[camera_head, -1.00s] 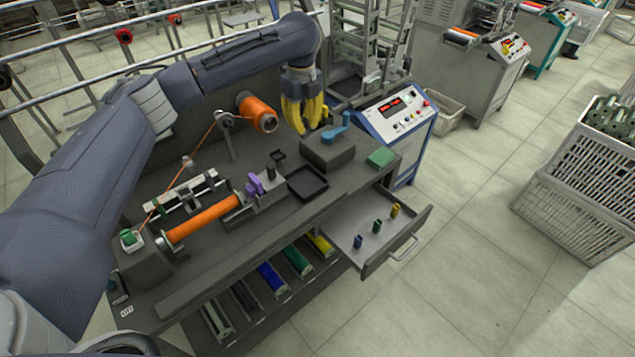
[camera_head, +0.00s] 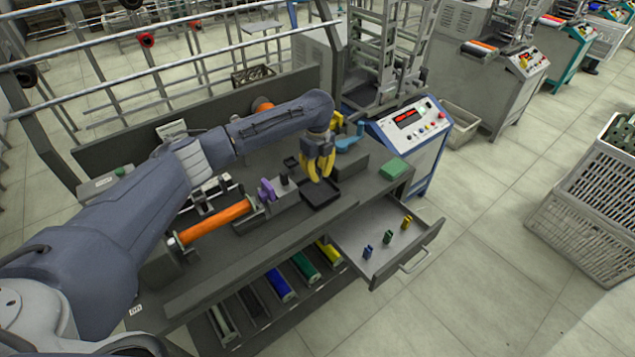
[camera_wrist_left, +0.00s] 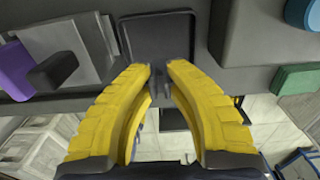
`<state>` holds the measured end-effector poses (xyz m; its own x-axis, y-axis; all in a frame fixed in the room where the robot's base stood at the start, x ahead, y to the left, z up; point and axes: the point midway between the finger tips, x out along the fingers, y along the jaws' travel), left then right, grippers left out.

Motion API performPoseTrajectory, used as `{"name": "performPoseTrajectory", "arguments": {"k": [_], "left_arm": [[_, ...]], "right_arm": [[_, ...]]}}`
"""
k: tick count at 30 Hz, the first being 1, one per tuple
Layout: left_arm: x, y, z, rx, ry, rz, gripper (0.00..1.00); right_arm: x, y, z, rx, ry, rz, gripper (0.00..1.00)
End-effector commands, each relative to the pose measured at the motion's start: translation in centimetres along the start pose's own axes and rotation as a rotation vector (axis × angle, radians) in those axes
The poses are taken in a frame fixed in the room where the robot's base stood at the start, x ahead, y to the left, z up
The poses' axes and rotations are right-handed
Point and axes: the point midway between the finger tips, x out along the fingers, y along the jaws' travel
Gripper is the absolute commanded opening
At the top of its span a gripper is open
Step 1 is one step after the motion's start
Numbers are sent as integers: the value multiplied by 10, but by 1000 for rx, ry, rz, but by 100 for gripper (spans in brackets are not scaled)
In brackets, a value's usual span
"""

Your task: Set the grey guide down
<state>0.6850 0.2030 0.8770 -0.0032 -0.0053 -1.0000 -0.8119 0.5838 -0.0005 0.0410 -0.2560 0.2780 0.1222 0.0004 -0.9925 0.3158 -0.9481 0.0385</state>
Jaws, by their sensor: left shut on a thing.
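My left gripper (camera_head: 318,170) is over the black tray (camera_head: 337,196) on the bench top, its yellow fingers pointing down. In the left wrist view the gripper (camera_wrist_left: 160,70) has its fingertips close together at the near edge of the tray (camera_wrist_left: 135,52). It is shut on the grey guide, which is mostly hidden between the fingertips; only a small dark grey bit shows there. I cannot tell whether the guide touches the tray. My right gripper is not in view.
The open drawer (camera_head: 345,232) holds small blue (camera_head: 367,251), green (camera_head: 388,236) and yellow (camera_head: 406,222) pieces. An orange bobbin (camera_head: 215,221) and a purple part (camera_head: 267,190) are left of the tray. A blue lever (camera_head: 349,144) and green block (camera_head: 393,169) are right.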

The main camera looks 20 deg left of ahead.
Motion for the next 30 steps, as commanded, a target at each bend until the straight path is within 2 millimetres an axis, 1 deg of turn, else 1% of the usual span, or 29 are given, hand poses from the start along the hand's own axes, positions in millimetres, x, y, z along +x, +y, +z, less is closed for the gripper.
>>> {"name": "performPoseTrajectory", "arguments": {"k": [5, 10, 13, 26, 27, 30], "left_arm": [[10, 0, 0, 1, 0, 2, 0], [32, 1, 0, 0, 2, 2, 0], [41, 0, 0, -1, 0, 0, 0], [46, 0, 0, 1, 0, 1, 0], [46, 0, 0, 1, 0, 1, 19], [45, 0, 0, 1, 0, 1, 31]], "right_arm": [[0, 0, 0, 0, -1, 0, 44], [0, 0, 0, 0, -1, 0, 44], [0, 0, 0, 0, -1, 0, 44], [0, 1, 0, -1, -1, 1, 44], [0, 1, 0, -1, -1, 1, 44], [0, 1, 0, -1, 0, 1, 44]]}}
